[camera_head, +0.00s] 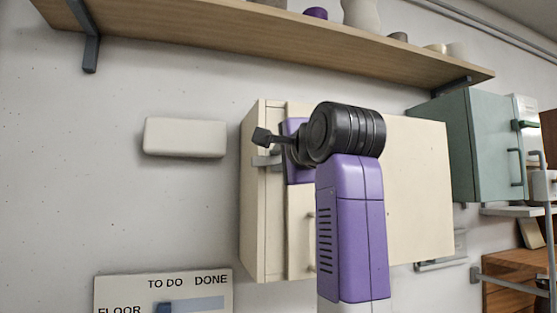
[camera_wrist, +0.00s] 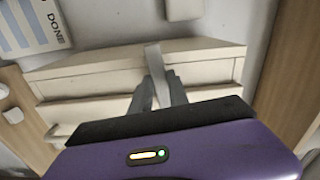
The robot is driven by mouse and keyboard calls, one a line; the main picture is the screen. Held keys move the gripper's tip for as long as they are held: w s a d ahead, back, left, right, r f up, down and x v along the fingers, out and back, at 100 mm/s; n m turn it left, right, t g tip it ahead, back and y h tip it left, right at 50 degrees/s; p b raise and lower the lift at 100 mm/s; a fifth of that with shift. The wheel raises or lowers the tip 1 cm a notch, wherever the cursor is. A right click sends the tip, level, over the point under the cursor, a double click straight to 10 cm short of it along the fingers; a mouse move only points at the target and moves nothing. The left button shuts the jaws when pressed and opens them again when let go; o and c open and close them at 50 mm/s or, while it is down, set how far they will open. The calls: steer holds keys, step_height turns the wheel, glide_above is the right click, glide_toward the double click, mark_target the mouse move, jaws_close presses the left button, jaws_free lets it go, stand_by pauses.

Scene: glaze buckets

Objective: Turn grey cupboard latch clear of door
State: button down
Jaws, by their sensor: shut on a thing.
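The cream cupboard (camera_head: 420,190) hangs on the wall in the head view, its door closed as far as I can see. The grey latch (camera_head: 264,160) shows as a short light bar near its left edge, partly hidden by my arm. In the wrist view the latch (camera_wrist: 157,70) is a pale grey strip crossing the edge of the cupboard (camera_wrist: 100,68). My gripper (camera_wrist: 158,84) is shut on the latch, with a dark finger on each side of it.
A wooden shelf (camera_head: 250,35) with pots runs above the cupboard. A green cupboard (camera_head: 485,145) hangs at the right. A white block (camera_head: 185,137) is on the wall to the left, above a TO DO/DONE board (camera_head: 165,295). Wall between block and cupboard is bare.

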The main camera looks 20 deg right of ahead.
steer(key=n, duration=0.4)
steer(key=shift+f, duration=0.1)
steer(key=n, duration=0.9)
steer(key=shift+n, duration=1.8)
steer(key=shift+f, duration=0.1)
steer(key=c, duration=1.3)
jaws_free()
steer(key=shift+o, duration=0.2)
steer(key=shift+s, duration=0.15)
